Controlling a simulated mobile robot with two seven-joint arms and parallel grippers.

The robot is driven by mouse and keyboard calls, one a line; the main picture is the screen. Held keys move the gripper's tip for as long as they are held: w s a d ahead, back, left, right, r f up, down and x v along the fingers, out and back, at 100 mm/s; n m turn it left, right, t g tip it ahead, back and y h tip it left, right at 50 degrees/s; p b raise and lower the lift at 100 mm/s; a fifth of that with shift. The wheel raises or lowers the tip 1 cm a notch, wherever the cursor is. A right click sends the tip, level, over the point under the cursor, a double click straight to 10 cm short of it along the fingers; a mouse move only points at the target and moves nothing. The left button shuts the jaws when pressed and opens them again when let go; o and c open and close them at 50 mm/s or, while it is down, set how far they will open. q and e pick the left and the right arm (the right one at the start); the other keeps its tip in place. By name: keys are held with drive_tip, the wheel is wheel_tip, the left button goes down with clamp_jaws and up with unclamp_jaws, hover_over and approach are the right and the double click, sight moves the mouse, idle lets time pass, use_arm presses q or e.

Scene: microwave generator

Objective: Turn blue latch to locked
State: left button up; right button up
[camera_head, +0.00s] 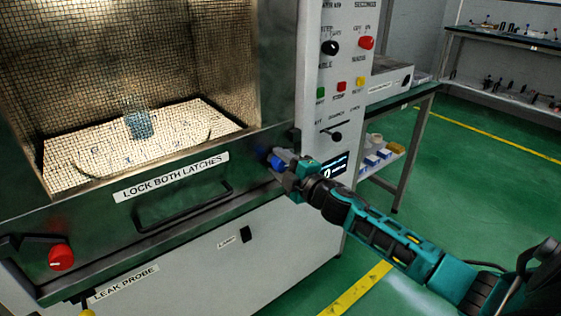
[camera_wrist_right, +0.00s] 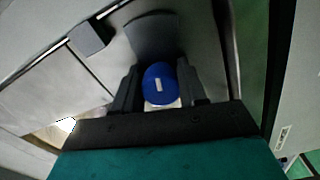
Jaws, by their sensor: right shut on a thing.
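The blue latch knob (camera_head: 277,162) sits at the right end of the dark door frame, beside the control panel. My right gripper (camera_head: 283,165) reaches it from the right and covers part of it. In the right wrist view the round blue knob (camera_wrist_right: 160,84), with a short white mark on its face, lies between the two dark fingers of my right gripper (camera_wrist_right: 158,90), which is shut on it. A red latch knob (camera_head: 61,257) with a dark lever is at the left end of the door. My left gripper is not in view.
The door carries a "LOCK BOTH LATCHES" label (camera_head: 172,176) and a dark handle (camera_head: 184,206). A glass (camera_head: 138,124) stands inside on a pale plate behind mesh. The control panel (camera_head: 337,100) with buttons and knobs is close above my right gripper. Green floor lies open at the right.

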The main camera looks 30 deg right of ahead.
drive_tip(key=shift+f+n, duration=0.2)
drive_tip(key=shift+n, duration=1.7)
drive_tip(key=n, duration=0.3)
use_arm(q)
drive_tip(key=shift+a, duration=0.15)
use_arm(e)
drive_tip(key=shift+r+n, duration=0.1)
drive_tip(key=shift+n, duration=0.6)
drive_tip(key=shift+d, duration=0.1)
drive_tip(key=o, duration=0.9)
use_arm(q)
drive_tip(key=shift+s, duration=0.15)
use_arm(e)
drive_tip(key=shift+o, duration=0.7)
drive_tip(key=shift+r, duration=0.15)
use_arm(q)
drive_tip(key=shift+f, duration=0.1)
